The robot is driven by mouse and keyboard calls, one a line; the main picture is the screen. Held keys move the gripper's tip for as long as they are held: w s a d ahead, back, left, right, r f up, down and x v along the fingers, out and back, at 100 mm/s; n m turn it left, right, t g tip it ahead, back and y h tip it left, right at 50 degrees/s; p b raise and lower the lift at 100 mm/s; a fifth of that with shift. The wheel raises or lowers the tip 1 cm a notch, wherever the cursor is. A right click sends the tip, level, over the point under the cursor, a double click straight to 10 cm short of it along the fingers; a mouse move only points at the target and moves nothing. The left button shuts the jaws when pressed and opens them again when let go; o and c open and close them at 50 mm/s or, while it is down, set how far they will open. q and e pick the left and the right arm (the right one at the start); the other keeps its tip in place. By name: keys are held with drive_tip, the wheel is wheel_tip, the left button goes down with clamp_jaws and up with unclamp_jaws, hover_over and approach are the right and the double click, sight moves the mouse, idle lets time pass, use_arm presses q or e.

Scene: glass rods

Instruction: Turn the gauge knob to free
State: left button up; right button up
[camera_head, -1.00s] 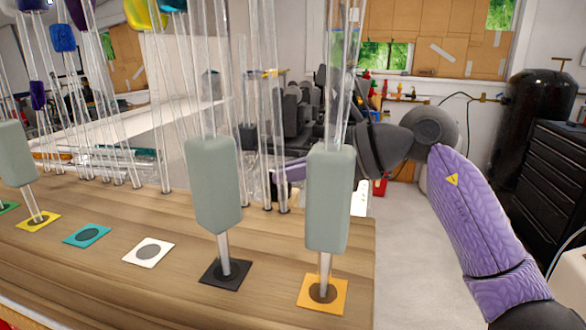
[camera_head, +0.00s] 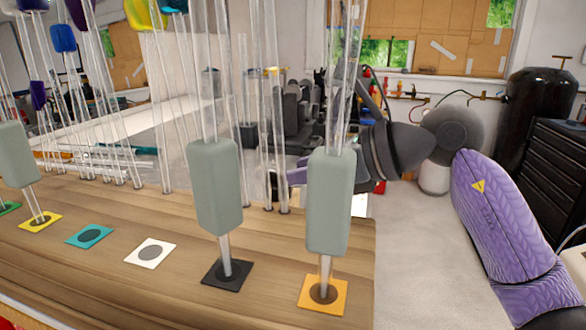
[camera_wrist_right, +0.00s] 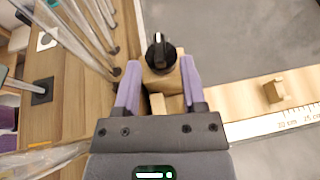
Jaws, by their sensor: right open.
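In the right wrist view, the gauge knob (camera_wrist_right: 160,54) is black with a pale line on it. It sits on a light wooden block just beyond my right gripper. My right gripper (camera_wrist_right: 160,75) has two purple fingers, spread apart, with the knob ahead between their tips. I see no contact with the knob, and no lettering beside it is readable. My left gripper is not in view.
Tall glass rods with grey-green grips (camera_head: 329,205) stand at the wooden bench's right end, in front of my right gripper. Coloured square pads (camera_head: 150,252) line the bench (camera_head: 90,205). In the right wrist view, rods rise close on the left. A small wooden block (camera_wrist_right: 273,91) lies on the scale.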

drive_tip(key=v, duration=0.7)
drive_tip(key=shift+s+d+p, duration=0.15)
drive_tip(key=shift+d+p, duration=0.2)
